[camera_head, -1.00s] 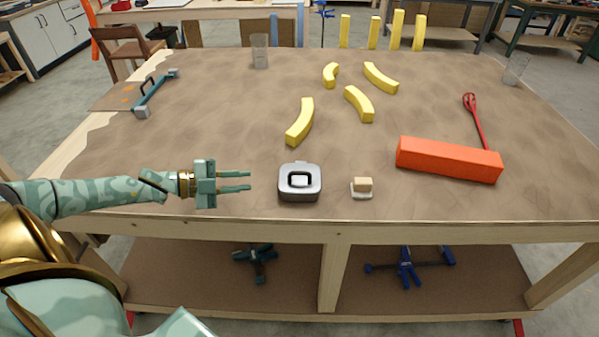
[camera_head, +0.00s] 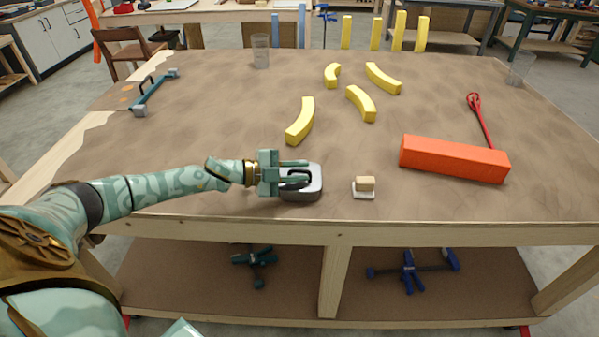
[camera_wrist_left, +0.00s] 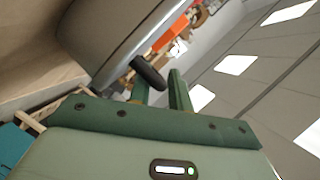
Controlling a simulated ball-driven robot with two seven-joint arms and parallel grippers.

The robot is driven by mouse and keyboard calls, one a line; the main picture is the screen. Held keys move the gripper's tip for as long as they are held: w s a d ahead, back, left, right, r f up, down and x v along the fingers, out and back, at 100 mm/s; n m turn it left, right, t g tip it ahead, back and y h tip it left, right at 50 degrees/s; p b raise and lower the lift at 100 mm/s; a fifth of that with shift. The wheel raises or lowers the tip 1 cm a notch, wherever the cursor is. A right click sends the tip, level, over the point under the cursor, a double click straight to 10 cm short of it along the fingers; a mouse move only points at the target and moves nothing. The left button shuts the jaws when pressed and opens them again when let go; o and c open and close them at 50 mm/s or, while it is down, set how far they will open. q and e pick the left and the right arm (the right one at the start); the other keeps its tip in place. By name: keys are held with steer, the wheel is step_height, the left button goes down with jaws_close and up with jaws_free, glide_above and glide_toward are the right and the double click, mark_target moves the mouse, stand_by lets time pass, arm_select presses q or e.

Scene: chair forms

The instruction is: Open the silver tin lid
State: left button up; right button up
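The silver tin (camera_head: 313,189) stands upright near the table's front edge, with its lid on and a dark loop handle (camera_head: 299,173) on top. My left gripper (camera_head: 297,178) is at the tin, reaching over it from the left, with its fingers at the handle. In the left wrist view the tin's curved grey side (camera_wrist_left: 105,45) fills the upper left, and the dark handle (camera_wrist_left: 148,72) shows by the fingertips. The two fingers (camera_wrist_left: 160,85) stand apart with a gap between them. Whether they touch the handle is hard to tell. My right gripper is not in view.
A small tan block on a white base (camera_head: 364,187) is right of the tin. A long orange block (camera_head: 454,159) lies farther right, with a red tool (camera_head: 480,118) behind it. Several yellow curved pieces (camera_head: 301,121) lie behind the tin.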

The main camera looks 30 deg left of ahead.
arm_select(q)
steer(key=shift+w+d, duration=0.15)
steer(key=shift+w, duration=0.05)
jaws_close()
